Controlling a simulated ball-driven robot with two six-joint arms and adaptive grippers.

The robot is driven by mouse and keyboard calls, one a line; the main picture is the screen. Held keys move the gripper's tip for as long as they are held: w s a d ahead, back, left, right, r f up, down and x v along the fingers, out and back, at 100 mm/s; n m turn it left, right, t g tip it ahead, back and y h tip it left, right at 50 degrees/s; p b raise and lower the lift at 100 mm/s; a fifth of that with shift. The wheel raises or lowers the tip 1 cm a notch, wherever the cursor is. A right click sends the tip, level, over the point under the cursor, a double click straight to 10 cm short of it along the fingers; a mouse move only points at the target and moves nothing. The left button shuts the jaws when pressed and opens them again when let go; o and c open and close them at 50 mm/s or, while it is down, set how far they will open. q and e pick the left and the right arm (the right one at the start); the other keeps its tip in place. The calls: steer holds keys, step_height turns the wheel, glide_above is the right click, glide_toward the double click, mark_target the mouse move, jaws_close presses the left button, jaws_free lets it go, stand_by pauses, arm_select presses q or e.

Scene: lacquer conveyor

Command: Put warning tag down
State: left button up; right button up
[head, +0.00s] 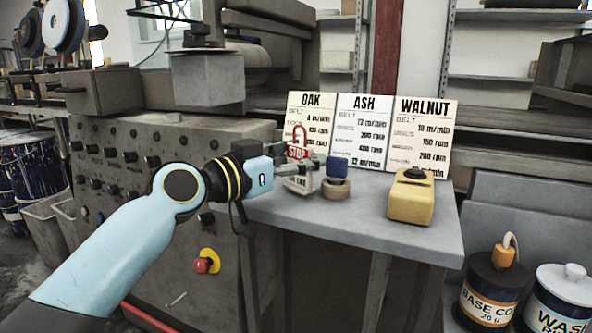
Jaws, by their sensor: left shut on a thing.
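The warning tag (297,153) is white and red, with a padlock picture and the word STOP. It stands upright at the fingers of my left gripper (306,164), which is shut on it above the left part of the grey shelf (365,230). The gripper's fingers hide part of the tag. A white lettered piece shows below the fingers; I cannot tell whether it belongs to the tag or touches the shelf. My right gripper is not in view.
Right of the gripper are a small blue block (337,167) and a tan ring (335,188). A yellow box (411,200) with a black top stands farther right. OAK, ASH and WALNUT cards (364,135) stand behind. The shelf's front middle is clear.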

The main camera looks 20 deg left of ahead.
arm_select(q)
steer(key=shift+w+f, duration=0.15)
steer(key=shift+f, duration=0.4)
steer(key=shift+s+r, duration=0.2)
steer(key=shift+r, duration=0.15)
steer(key=shift+w+f, duration=0.1)
steer(key=shift+f, duration=0.25)
steer(key=o, duration=1.1)
steer(key=shift+r, duration=0.15)
steer(key=shift+c, duration=0.2)
steer(key=shift+r, duration=0.1)
steer(key=p+v, duration=0.1)
steer(key=v, duration=1.1)
